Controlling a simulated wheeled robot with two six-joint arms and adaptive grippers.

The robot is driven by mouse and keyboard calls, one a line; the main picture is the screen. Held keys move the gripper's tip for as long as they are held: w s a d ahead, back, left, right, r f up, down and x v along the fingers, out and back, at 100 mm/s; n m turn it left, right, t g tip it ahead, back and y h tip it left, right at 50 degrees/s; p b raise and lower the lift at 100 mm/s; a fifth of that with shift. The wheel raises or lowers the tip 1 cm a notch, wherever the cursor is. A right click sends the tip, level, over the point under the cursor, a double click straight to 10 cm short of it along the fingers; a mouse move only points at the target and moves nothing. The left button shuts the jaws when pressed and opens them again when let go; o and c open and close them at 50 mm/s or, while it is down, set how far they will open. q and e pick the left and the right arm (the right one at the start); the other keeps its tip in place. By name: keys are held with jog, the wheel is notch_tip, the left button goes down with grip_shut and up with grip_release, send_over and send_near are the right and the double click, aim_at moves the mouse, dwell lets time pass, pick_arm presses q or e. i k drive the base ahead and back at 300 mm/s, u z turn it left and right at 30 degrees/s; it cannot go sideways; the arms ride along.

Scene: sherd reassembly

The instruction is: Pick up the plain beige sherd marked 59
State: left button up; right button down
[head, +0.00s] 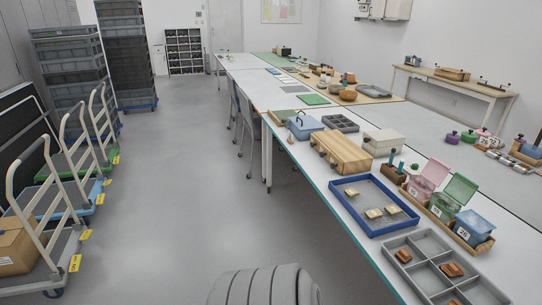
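Three small beige sherds lie apart in a blue-rimmed tray (345,217) on the long table at the right: one at the back left (351,192), one at the front (373,213) and one at the right (392,208). Any numbers on them are too small to read, so I cannot tell which is marked 59. Neither of my grippers is in view.
A grey divided tray (432,263) holding brown sherds stands in front of the blue-rimmed tray. Lidded pink, green and blue boxes (473,227) stand to its right, a wooden box (342,150) behind it. Trolleys (65,200) line the left; the floor (185,190) between is clear.

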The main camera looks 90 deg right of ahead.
aim_at(392, 210)
jog(key=z, duration=2.5)
jog(key=i, duration=2.45)
jog(key=z, duration=3.25)
